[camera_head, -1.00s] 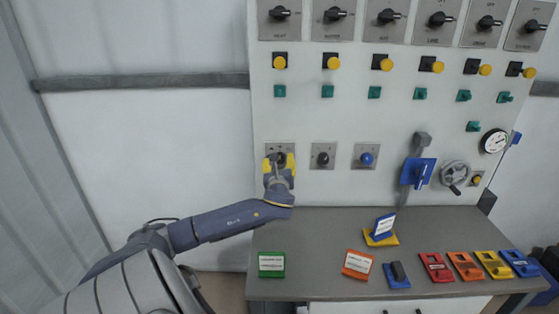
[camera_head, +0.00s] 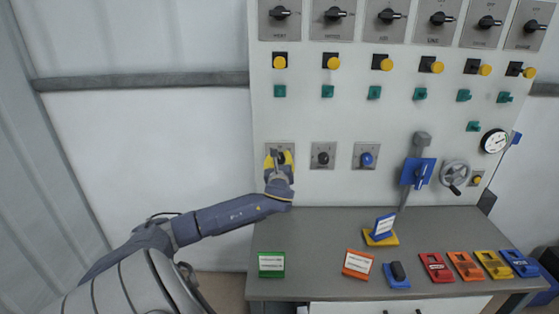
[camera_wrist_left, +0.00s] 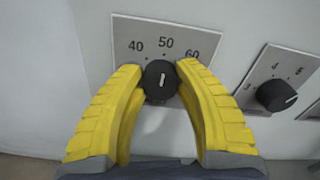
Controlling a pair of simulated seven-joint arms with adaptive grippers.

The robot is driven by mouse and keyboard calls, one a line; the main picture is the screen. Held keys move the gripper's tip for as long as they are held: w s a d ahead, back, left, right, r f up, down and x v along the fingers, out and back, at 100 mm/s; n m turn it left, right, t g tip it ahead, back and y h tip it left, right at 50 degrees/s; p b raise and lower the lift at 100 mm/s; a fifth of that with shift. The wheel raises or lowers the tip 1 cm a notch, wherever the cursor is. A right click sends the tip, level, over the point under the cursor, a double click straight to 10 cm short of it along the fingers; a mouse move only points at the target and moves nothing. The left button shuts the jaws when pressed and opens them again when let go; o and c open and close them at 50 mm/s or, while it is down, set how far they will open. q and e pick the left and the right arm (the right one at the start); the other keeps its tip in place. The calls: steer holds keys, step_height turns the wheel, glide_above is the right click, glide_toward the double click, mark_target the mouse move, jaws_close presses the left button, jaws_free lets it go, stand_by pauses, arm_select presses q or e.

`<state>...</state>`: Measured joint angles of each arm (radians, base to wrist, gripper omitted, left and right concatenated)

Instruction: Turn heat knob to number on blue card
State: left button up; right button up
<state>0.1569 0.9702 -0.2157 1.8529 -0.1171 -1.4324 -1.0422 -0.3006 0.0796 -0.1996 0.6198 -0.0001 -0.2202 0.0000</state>
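The heat knob (camera_wrist_left: 160,82) is black and round, on a grey plate (camera_wrist_left: 125,29) with the numbers 40, 50 and 60. Its short white mark points up, roughly at 50. My left gripper (camera_head: 279,158) is at this plate on the left of the panel. In the left wrist view its yellow fingers (camera_wrist_left: 161,72) lie on both sides of the knob and appear to touch it. The blue card (camera_head: 384,225) stands tilted in a yellow holder on the bench; its text is too small to read. My right gripper is not in view.
A second black knob (camera_head: 323,155) and a blue knob (camera_head: 367,159) sit to the right on the panel. A green card (camera_head: 271,264) and an orange card (camera_head: 357,264) lie on the grey bench (camera_head: 310,232). The bench below the gripper is clear.

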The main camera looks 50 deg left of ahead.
arm_select(q)
steer(key=c, duration=0.6)
steer(key=shift+o, duration=0.2)
steer(key=n, duration=0.7)
steer(key=shift+s+a+n, duration=0.1)
steer(key=shift+n, duration=0.3)
steer(key=n, duration=0.5)
steer(key=shift+f, duration=0.1)
steer(key=n, duration=0.5)
steer(key=shift+a, duration=0.1)
steer(key=shift+f, duration=0.1)
